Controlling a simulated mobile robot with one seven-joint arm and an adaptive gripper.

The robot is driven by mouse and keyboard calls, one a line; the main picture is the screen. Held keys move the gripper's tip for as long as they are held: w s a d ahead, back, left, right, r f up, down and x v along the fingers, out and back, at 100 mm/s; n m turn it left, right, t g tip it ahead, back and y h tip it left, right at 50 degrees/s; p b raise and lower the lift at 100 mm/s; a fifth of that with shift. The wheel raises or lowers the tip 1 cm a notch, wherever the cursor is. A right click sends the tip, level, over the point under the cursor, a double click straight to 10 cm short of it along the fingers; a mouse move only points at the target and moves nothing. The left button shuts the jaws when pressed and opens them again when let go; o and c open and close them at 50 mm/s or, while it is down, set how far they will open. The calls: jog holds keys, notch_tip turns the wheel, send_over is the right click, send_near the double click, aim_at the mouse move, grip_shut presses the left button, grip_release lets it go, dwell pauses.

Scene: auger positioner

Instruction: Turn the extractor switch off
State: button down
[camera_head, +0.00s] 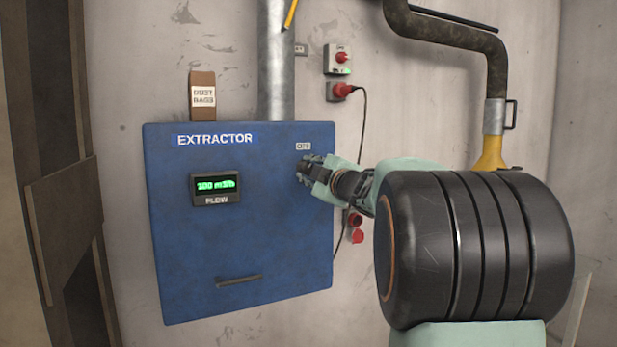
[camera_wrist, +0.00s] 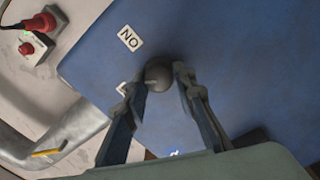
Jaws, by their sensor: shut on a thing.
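The blue extractor box (camera_head: 240,255) hangs on the wall, with the word EXTRACTOR and a lit green flow display (camera_head: 216,184). Its switch, a round dark grey knob (camera_wrist: 158,73), sits on the box front near the upper right. My gripper (camera_head: 304,169) reaches it from the right, and its fingers close on the knob's two sides. In the wrist view an ON label (camera_wrist: 130,39) shows beside the knob. A second label (camera_wrist: 122,88) is partly hidden by a finger; in the head view a small label (camera_head: 303,146) above the knob seems to read OFF. The knob's pointer is not clear.
A metal pipe (camera_head: 276,60) rises from the box top, beside a dust bags carton (camera_head: 203,97). Red plugs and a wall switch (camera_head: 342,58) with a hanging cable are to the right. A dark bent pipe (camera_head: 455,38) runs above my arm.

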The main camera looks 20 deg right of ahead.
jog(key=n+b, duration=0.1)
jog(key=n, duration=0.2)
jog(key=shift+n+b, duration=0.3)
jog(key=shift+b, duration=0.1)
jog(key=shift+n+b, duration=0.65)
jog(key=shift+n, duration=0.85)
jog(key=shift+r, duration=0.1)
jog(key=c, duration=1.6)
grip_release()
jog(key=shift+s, duration=0.1)
jog(key=s, duration=1.1)
jog(key=shift+s+d+f, duration=0.2)
jog(key=shift+s+f, duration=0.1)
jog(key=shift+s, duration=0.1)
